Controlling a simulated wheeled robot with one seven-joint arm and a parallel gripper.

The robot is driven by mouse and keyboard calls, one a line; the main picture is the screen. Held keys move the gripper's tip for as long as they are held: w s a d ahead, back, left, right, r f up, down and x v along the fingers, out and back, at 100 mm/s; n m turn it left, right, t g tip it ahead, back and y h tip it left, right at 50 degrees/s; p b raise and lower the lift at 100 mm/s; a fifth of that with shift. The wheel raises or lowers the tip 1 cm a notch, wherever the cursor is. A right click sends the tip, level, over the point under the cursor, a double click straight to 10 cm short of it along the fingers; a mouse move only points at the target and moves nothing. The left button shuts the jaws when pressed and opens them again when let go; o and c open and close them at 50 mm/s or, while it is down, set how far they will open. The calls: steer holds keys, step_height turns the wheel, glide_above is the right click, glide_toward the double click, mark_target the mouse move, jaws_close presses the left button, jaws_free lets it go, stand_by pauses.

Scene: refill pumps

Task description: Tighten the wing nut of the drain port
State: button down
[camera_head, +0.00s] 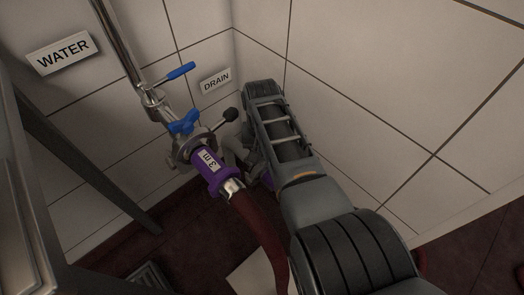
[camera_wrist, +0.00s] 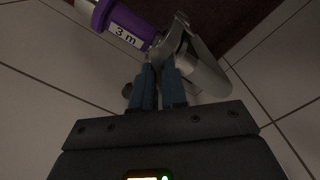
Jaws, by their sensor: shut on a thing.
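In the wrist view my gripper (camera_wrist: 159,68) has its two blue fingers close together at a silver clamp (camera_wrist: 178,35) beside a grey pipe. They are shut on a small part there, taken to be the drain port's wing nut; the fingers hide it. A purple coupling (camera_wrist: 123,27) marked "3 m" joins the clamp from the upper left. In the head view the white DRAIN sign (camera_head: 216,80) is on the wall.
Below are a blue wing nut (camera_head: 184,123), a purple coupling (camera_head: 210,171) and a red hose (camera_head: 262,232) close to my arm. A black-knobbed lever (camera_head: 230,114) projects near my wrist.

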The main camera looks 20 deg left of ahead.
steer(key=m, duration=0.3)
steer(key=shift+m, duration=2.4)
steer(key=c, duration=1.2)
jaws_free()
steer(key=shift+o, duration=0.2)
steer(key=shift+r+p, duration=0.5)
steer(key=shift+r, duration=0.05)
step_height(320, 180, up, 3)
steer(key=shift+r+p, duration=0.1)
steer(key=shift+p, duration=0.75)
steer(key=d+r+p, duration=0.5)
steer(key=d+r, duration=0.1)
steer(key=d, duration=0.5)
steer(key=shift+s+d+r, duration=0.3)
steer(key=shift+s+r, duration=0.05)
steer(key=shift+s, duration=0.1)
